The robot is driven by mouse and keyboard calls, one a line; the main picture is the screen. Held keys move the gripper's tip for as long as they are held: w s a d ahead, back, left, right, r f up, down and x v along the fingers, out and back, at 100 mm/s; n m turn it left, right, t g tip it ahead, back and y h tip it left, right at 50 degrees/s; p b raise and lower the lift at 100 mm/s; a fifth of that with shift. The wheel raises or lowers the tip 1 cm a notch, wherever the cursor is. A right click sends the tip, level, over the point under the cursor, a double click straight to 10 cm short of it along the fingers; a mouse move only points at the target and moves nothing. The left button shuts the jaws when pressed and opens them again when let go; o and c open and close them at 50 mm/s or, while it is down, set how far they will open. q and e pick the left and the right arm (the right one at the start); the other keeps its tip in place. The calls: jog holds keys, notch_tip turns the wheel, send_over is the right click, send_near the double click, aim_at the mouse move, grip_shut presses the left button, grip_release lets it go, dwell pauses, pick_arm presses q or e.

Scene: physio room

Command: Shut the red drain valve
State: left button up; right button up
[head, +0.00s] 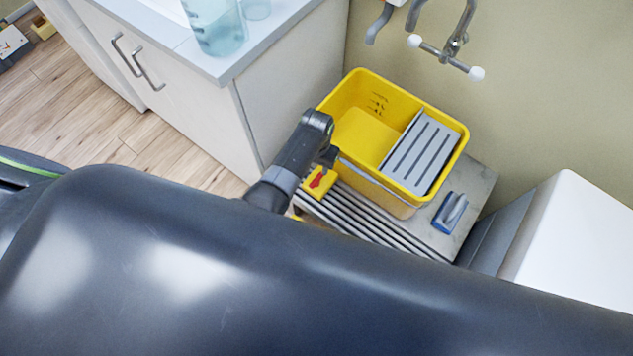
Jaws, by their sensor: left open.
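The red drain valve (323,178) is a small red lever on a yellow block at the near left foot of a yellow mop bucket (345,97). My left gripper (326,160) is right beside the valve, just above it in the picture. It is open, but its fingers are small and partly hidden by its own dark wrist. I cannot tell whether it touches the lever. The right gripper does not show.
The bucket, with a grey slotted insert (420,152), stands on a grey grated platform (468,185) with a blue-grey brush (450,212). A white cabinet (190,110) stands left, a white box (575,240) right. Wall taps (447,52) are above. The near foreground is hidden.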

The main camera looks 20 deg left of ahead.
aim_at(316, 179)
pick_arm(q)
notch_tip(316, 179, down, 6)
jog(key=b, duration=0.5)
jog(key=shift+b, duration=0.35)
jog(key=shift+f+b, duration=0.75)
jog(key=shift+b, duration=0.15)
jog(key=shift+f+b, duration=0.75)
jog(key=shift+b, duration=0.15)
jog(key=shift+f+b, duration=0.5)
jog(key=shift+b, duration=0.1)
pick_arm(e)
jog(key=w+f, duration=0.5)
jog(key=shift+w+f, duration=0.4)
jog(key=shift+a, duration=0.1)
pick_arm(q)
grip_shut()
